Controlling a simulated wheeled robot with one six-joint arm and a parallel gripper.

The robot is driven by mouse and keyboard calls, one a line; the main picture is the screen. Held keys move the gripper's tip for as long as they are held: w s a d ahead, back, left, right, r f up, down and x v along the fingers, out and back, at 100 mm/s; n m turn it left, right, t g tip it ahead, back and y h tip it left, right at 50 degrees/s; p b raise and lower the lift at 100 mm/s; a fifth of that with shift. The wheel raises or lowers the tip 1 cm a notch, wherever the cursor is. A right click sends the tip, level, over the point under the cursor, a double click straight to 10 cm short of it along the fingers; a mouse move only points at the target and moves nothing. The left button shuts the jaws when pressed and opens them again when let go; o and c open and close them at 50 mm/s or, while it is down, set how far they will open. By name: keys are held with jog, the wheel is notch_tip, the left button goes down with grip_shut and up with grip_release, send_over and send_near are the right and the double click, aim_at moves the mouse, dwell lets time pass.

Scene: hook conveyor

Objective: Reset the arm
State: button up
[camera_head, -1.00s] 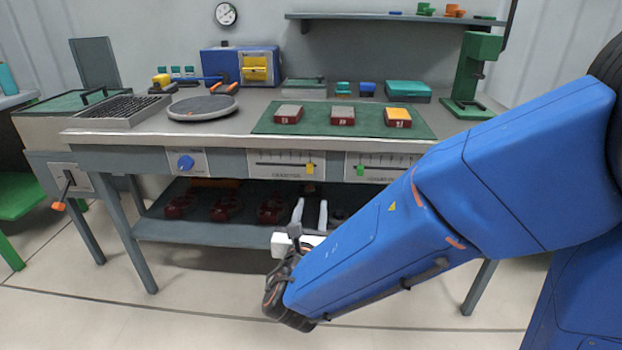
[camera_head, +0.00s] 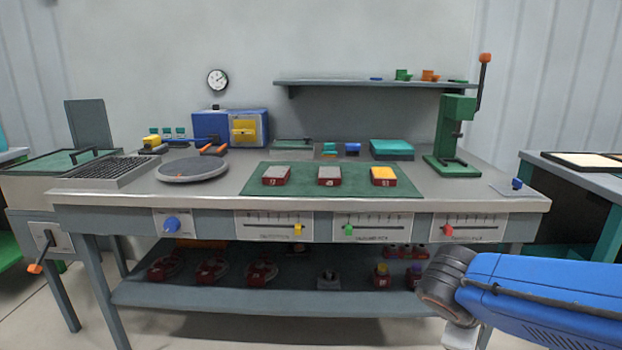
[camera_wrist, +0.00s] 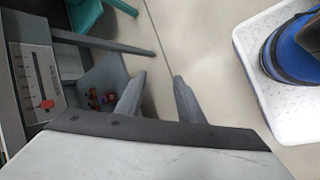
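My gripper (camera_wrist: 155,95) shows in the wrist view with its two grey fingers apart and nothing between them. Bare floor lies beyond the fingertips. In the head view my blue arm reaches in from the lower right, in front of the workbench (camera_head: 120,215). The wrist end is low at the right, near the lower shelf, and the fingers are out of sight there.
The green mat (camera_head: 330,204) on the bench holds three blocks. A round grey plate (camera_head: 192,170) lies left, and a green press (camera_head: 455,140) stands right. Slider panels (camera_head: 470,227) line the front edge. A second table (camera_head: 570,175) stands at the far right.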

jog(key=s+a+r+m+t+y, duration=0.1)
jog(key=s+a+m+y, duration=0.3)
jog(key=m, duration=0.6)
jog(key=shift+s+r+y, duration=0.55)
jog(key=shift+s+y, duration=0.55)
jog(key=shift+s, duration=0.5)
dwell(1.0)
